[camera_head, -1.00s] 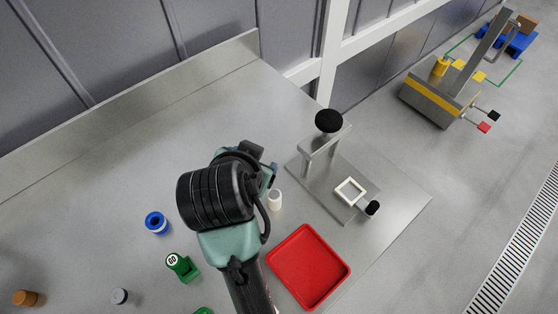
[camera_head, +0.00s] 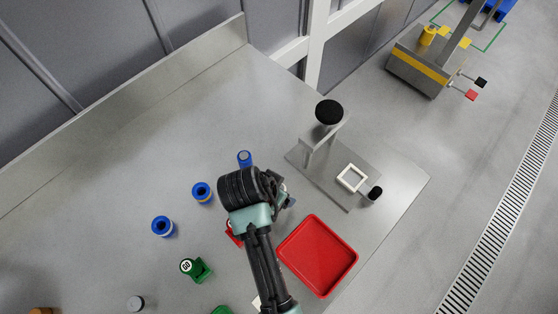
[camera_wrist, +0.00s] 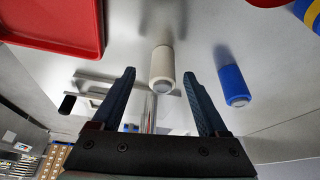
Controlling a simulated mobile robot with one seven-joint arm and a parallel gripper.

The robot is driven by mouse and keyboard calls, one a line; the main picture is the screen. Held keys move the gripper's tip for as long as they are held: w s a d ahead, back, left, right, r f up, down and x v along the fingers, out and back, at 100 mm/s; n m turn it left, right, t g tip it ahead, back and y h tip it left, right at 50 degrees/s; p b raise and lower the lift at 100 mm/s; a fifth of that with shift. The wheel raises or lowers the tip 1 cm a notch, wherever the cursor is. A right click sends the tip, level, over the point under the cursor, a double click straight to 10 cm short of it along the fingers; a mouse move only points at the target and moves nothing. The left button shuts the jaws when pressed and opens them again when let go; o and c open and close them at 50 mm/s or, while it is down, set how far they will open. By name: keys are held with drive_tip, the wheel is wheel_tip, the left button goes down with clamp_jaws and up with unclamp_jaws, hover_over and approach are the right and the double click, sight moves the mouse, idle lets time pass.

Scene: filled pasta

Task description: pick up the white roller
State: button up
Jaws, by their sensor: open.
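The white roller (camera_wrist: 162,66) shows in the wrist view, ahead of my gripper (camera_wrist: 158,74) and between the lines of its two fingers. The fingers are spread wide with nothing held. The roller's near end lies about level with the fingertips in the picture, with a gap on each side; I cannot tell the depth exactly. In the head view my arm's wrist covers most or all of the roller, and the fingers are hidden too.
A blue roller (camera_wrist: 234,86) stands close to the right finger, also seen in the head view (camera_head: 245,158). A red tray (camera_head: 317,255) and a metal press (camera_head: 329,112) flank my wrist. Blue rings (camera_head: 202,192) and a green stamp (camera_head: 195,268) are left. The table's back left is clear.

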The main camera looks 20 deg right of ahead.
drive_tip(key=shift+x, duration=1.85)
drive_tip(key=shift+w+a, duration=0.15)
drive_tip(key=shift+a, duration=0.05)
drive_tip(key=shift+c, duration=0.2)
clamp_jaws()
